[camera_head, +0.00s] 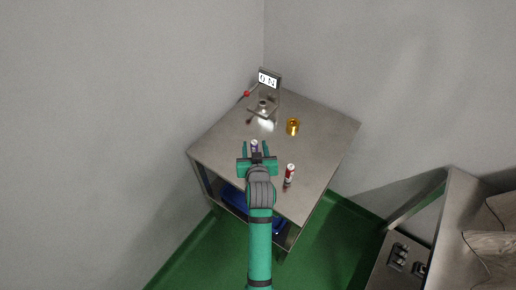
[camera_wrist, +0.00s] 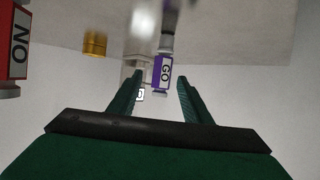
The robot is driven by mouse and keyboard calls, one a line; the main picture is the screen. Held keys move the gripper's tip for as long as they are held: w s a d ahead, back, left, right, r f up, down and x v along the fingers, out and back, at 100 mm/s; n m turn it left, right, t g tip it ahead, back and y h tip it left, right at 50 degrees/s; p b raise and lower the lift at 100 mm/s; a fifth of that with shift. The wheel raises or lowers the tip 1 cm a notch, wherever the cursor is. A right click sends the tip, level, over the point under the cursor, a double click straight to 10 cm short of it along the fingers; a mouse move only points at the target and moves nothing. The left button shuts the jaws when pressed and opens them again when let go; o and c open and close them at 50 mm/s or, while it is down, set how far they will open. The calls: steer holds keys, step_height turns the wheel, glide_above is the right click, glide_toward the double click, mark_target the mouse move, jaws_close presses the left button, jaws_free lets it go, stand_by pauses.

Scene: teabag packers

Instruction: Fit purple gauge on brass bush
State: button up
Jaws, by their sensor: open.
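The purple gauge (camera_head: 254,146) is a small cylinder with a white label reading GO in the wrist view (camera_wrist: 162,74). It shows between and just beyond the fingertips of my gripper (camera_head: 257,150). My gripper (camera_wrist: 160,84) is open, with a gap on both sides of the gauge in the wrist view; I cannot tell how deep the gauge sits between the fingers. The brass bush (camera_head: 293,127) is a short golden ring on the table, to the right of and behind the gauge. It also shows upper left in the wrist view (camera_wrist: 95,44).
A red gauge (camera_head: 290,172) stands to the right of my gripper; its label reads NO in the wrist view (camera_wrist: 17,45). A dial stand with a display (camera_head: 269,80) is at the back corner of the metal table (camera_head: 318,142). The table's right side is clear.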

steer(key=shift+w+a+f, duration=0.25)
steer(key=shift+w+a, duration=0.1)
steer(key=shift+w, duration=0.1)
steer(key=shift+d+x, duration=0.15)
steer(key=shift+x, duration=0.95)
steer(key=shift+d+x, duration=0.15)
steer(key=shift+x, duration=0.9)
jaws_close()
